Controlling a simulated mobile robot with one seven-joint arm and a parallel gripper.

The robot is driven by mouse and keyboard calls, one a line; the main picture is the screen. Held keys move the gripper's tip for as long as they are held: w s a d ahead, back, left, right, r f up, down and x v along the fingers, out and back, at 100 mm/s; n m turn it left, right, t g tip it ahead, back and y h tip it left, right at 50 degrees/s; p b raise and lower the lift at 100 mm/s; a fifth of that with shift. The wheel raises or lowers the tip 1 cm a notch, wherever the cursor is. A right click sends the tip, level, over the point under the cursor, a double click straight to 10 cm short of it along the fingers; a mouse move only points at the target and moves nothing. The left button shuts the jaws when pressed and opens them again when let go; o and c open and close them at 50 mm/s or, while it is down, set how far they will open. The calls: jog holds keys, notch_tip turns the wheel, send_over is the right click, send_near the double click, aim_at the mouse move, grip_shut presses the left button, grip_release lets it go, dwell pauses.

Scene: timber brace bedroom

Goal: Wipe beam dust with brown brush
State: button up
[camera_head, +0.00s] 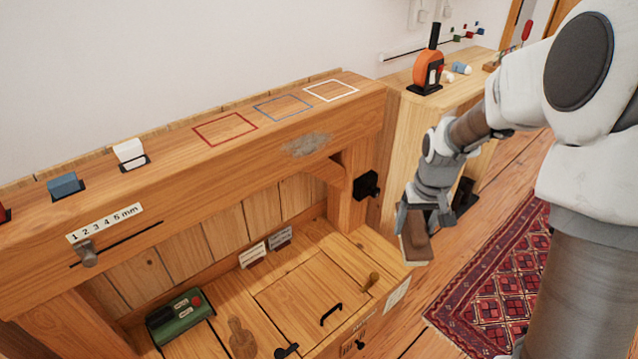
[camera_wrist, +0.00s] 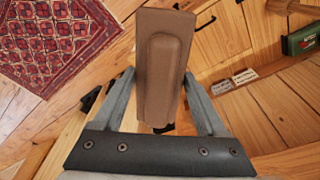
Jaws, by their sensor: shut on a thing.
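The brown brush (camera_head: 415,245) is held in my gripper (camera_head: 424,213), to the right of the timber frame and above the floor side of the bench. In the wrist view the brush (camera_wrist: 165,65) stands between both fingers of my gripper (camera_wrist: 157,95), which are shut on it. The beam (camera_head: 220,160) runs along the wall.
Red (camera_head: 225,128), blue (camera_head: 283,107) and white (camera_head: 331,91) outlined squares mark the beam top. A white block (camera_head: 129,153) and a blue block (camera_head: 64,185) sit further left. A black knob (camera_head: 367,185) juts from the right post. An orange tool (camera_head: 427,70) stands on the cabinet behind.

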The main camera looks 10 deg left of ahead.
jog(key=w+a+f+n+t+y+b, duration=0.1)
jog(key=w+a+f+n+t+y, duration=0.25)
jog(key=a, duration=0.25)
jog(key=w+a+f+n+t+y+b, duration=0.1)
jog(key=w+a+f+n+t+y, duration=0.1)
jog(key=a+t+y, duration=0.3)
jog(key=s+a+r+n+t+y+b, duration=0.25)
jog(key=a+r+y, duration=0.25)
jog(key=a+r, duration=0.65)
jog(key=shift+g, duration=0.4)
jog(key=shift+w+a+r+b, duration=0.2)
jog(key=shift+w+a+r, duration=0.1)
jog(key=shift+w+a, duration=0.5)
jog(key=shift+w+a+r+b, duration=0.2)
jog(key=shift+w+a+r, duration=0.1)
jog(key=shift+w+a, duration=0.5)
jog(key=shift+b+x, duration=0.3)
jog(key=shift+x, duration=0.55)
jog(key=shift+w+d+p, duration=0.5)
jog(key=shift+w+d, duration=1.25)
jog(key=shift+w, duration=0.2)
jog(key=shift+w+d+p, duration=0.45)
jog(key=shift+w+d, duration=1.35)
jog(key=shift+w, duration=0.15)
